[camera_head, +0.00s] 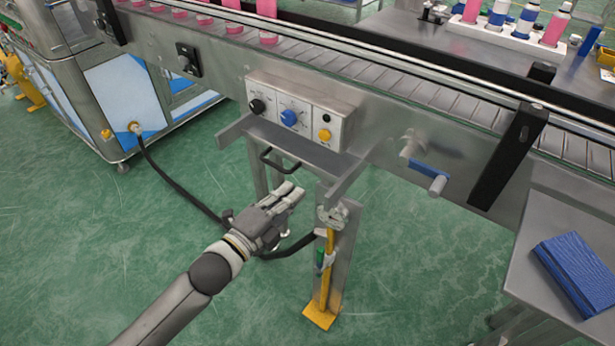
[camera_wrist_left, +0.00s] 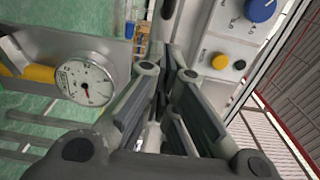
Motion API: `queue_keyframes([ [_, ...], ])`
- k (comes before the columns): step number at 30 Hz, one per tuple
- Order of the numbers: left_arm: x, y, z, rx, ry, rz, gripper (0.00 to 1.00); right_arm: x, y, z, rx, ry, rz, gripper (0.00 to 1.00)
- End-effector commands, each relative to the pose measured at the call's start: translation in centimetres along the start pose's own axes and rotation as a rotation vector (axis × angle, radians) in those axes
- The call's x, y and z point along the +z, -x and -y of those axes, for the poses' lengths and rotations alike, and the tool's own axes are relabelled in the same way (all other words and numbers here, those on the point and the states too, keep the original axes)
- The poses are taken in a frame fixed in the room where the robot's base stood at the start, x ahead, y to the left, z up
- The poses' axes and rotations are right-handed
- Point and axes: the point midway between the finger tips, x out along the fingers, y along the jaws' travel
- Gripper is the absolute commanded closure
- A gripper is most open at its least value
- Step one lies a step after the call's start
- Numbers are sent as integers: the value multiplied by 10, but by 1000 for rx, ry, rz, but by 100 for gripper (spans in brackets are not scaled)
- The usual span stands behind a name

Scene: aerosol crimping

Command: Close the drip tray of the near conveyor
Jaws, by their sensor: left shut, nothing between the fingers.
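The drip tray (camera_head: 310,156) is a grey metal panel under the control box of the near conveyor (camera_head: 400,95), between two side brackets. A black bar handle (camera_head: 279,162) is on its front. I cannot tell for sure how far the tray stands out. My left gripper (camera_head: 292,192) is shut and empty, just in front of and below the handle, apart from it as far as I can see. In the left wrist view its fingers (camera_wrist_left: 178,85) are close together; the handle is not clearly visible there. My right gripper is not in view.
The control box (camera_head: 298,115) has knobs and buttons. A steel post with a yellow pipe (camera_head: 328,268) stands right of my gripper; a round gauge (camera_wrist_left: 86,82) shows in the left wrist view. A blue-handled crank (camera_head: 428,172) sticks out further right. Open green floor lies left.

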Motion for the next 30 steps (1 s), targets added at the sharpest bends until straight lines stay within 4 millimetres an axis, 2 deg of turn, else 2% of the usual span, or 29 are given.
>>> queue_keyframes([
  [1,0,-11,1,-4,0,0,100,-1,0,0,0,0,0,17],
  [6,0,-39,0,-3,0,0,100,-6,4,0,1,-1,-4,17],
  [12,0,-60,0,-1,1,0,100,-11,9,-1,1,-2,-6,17],
  [26,0,-66,0,-1,-1,0,100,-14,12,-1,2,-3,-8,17],
  [30,0,-79,0,-3,1,1,100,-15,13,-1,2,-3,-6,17],
])
